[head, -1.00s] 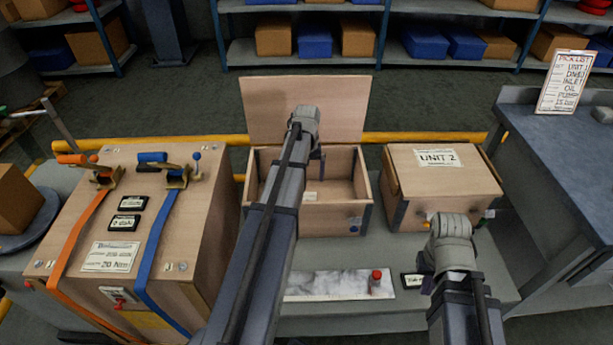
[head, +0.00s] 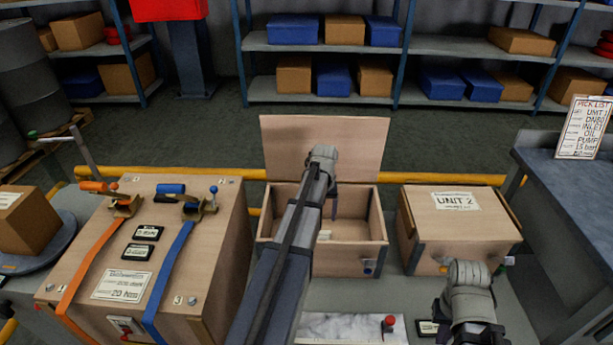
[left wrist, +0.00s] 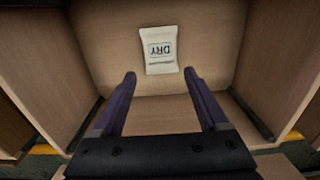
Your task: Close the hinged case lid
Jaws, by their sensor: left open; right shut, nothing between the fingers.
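The open wooden case (head: 320,262) stands on the grey bench, and its hinged lid (head: 285,140) stands raised at the back edge. A white DRY packet lies inside; it shows in the left wrist view (left wrist: 161,50). My left arm reaches over the case from the front. My left gripper (left wrist: 158,85) is open and empty, its two fingers pointing into the case near the packet; in the head view it is mostly hidden by my wrist. My right gripper (head: 441,333) is low at the front right, in front of the UNIT 2 case, shut and empty, partly cut off by the frame.
The closed UNIT 2 case (head: 455,228) stands to the right. A large strapped wooden crate (head: 150,250) stands to the left. A white panel (head: 340,328) and a red-topped item (head: 389,323) lie in front. A blue-topped table (head: 575,195) is at the right, shelves behind.

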